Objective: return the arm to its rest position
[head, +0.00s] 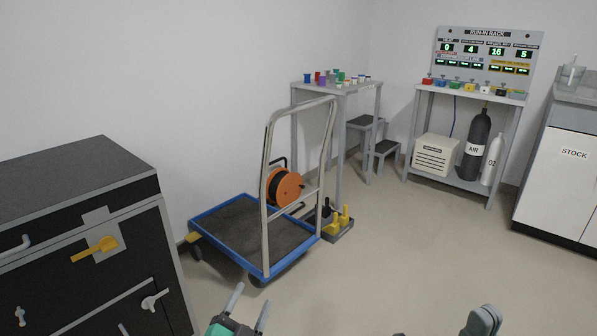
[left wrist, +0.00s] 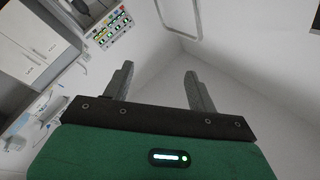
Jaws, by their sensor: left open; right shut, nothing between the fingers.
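My left gripper (head: 248,308) shows at the bottom middle of the head view, with its green body and two grey fingers pointing up and apart. It is open and empty. In the left wrist view the same gripper (left wrist: 160,82) has its two fingers spread, with only wall and floor beyond them. My right gripper (head: 483,318) shows at the bottom right of the head view as a dark grey tip, cut off by the frame edge. It is shut, and nothing shows held in it.
A blue platform trolley (head: 197,221) with an orange cable reel (head: 287,189) stands ahead. A dark cabinet (head: 75,180) is close at left. The run-in rack (head: 487,62) and stock cabinet (head: 556,170) are at right. Floor (head: 410,250) between them is clear.

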